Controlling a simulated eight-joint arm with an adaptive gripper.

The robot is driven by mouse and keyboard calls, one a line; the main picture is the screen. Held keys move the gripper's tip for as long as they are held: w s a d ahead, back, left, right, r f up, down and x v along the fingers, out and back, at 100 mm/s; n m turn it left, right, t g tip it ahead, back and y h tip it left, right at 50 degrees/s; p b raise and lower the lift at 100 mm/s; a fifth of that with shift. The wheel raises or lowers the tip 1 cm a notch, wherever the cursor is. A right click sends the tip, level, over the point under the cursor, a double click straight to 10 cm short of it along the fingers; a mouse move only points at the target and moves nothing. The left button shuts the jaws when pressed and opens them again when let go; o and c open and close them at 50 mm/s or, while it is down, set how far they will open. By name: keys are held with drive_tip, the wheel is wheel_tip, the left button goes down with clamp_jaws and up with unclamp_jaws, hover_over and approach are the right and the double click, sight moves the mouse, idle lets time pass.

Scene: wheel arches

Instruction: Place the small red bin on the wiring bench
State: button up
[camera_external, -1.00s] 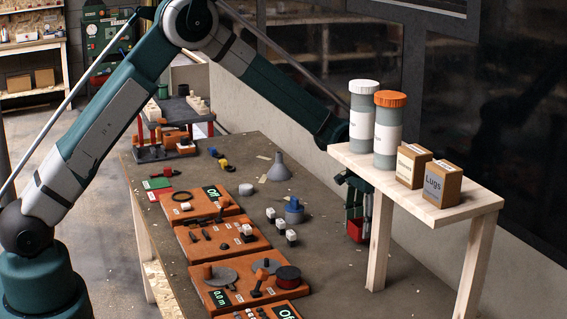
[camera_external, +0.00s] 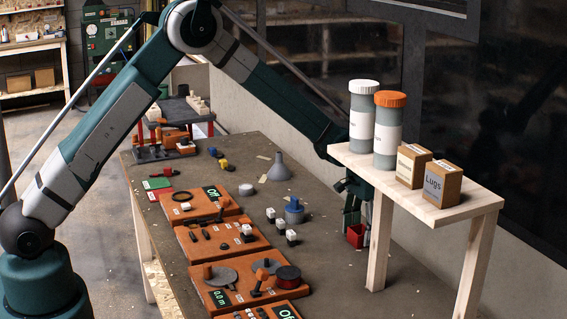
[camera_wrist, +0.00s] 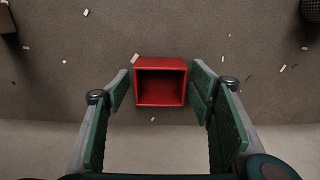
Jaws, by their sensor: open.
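The small red bin (camera_external: 356,236) is low beside the front leg of the raised wooden shelf, at the wiring bench (camera_external: 335,268). In the wrist view the bin (camera_wrist: 160,84) is upright, its empty inside facing the camera, with the bench surface (camera_wrist: 190,30) around it. It looks set down on the bench, though its underside is hidden. My gripper (camera_wrist: 161,86) is open, with its green fingers on either side of the bin and narrow gaps showing. In the external view my gripper (camera_external: 353,208) is partly hidden by the shelf and its leg.
The raised wooden shelf (camera_external: 455,213) overhangs close to my gripper and holds two capped canisters (camera_external: 375,130) and two boxes (camera_external: 428,175). A blue-topped grey part (camera_external: 294,211) and a funnel (camera_external: 279,168) stand to the left. Orange boards (camera_external: 222,241) line the bench's left side.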

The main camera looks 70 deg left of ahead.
drive_tip(key=shift+r, duration=0.1)
wheel_tip(320, 180, up, 12)
drive_tip(key=shift+p, duration=0.45)
idle(0.4)
drive_tip(key=shift+r, duration=0.1)
idle(0.6)
drive_tip(key=s+d+r+t, duration=0.2)
drive_tip(key=s+d+r, duration=0.2)
drive_tip(key=s+r, duration=0.75)
drive_tip(key=s+d+r+t, duration=0.1)
drive_tip(key=s+d+r, duration=0.2)
drive_tip(key=s+r, duration=0.9)
drive_tip(key=s+d+f+t, duration=0.2)
drive_tip(key=s, duration=1.3)
drive_tip(key=s+d+f+t, duration=0.2)
drive_tip(key=s, duration=1.2)
drive_tip(key=shift+s+d, duration=0.25)
drive_tip(key=shift+s, duration=0.1)
